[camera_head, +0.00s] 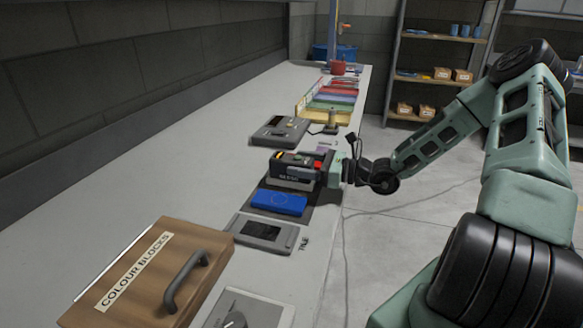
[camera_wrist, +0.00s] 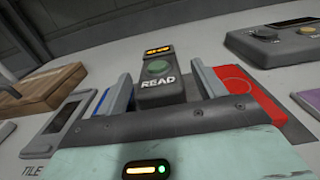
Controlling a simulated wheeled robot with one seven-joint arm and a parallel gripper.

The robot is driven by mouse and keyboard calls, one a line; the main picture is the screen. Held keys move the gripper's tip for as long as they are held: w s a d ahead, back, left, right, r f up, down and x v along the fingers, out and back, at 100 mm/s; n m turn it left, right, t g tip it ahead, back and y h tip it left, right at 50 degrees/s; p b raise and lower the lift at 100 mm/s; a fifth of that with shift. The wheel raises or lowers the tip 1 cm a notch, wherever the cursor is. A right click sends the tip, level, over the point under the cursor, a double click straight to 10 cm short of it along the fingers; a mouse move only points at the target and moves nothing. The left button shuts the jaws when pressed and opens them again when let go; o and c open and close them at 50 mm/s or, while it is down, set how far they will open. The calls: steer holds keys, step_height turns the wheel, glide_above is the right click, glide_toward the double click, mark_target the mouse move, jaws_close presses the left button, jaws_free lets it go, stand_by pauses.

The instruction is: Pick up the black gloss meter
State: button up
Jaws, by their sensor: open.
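The black gloss meter (camera_head: 292,161) sits on the bench near its right edge, with a paler lower part under it. In the wrist view the meter (camera_wrist: 158,88) shows a green button, the word READ and an amber display. My gripper (camera_head: 325,172) is low at the bench-edge side of the meter. In the wrist view my gripper (camera_wrist: 162,85) is open, with one grey finger on each side of the meter's near end. Whether the fingers touch the meter cannot be told.
A blue block (camera_head: 279,203) and a grey tile device (camera_head: 264,233) lie nearer. A red piece (camera_wrist: 245,88) is beside the right finger. A grey device (camera_head: 280,131) stands beyond. A wooden COLOUR BLOCKS box (camera_head: 150,270) is in front. The bench's left strip is clear.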

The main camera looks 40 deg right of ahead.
steer(key=shift+x, duration=1.15)
steer(key=c, duration=1.4)
steer(key=shift+r, duration=0.1)
jaws_close()
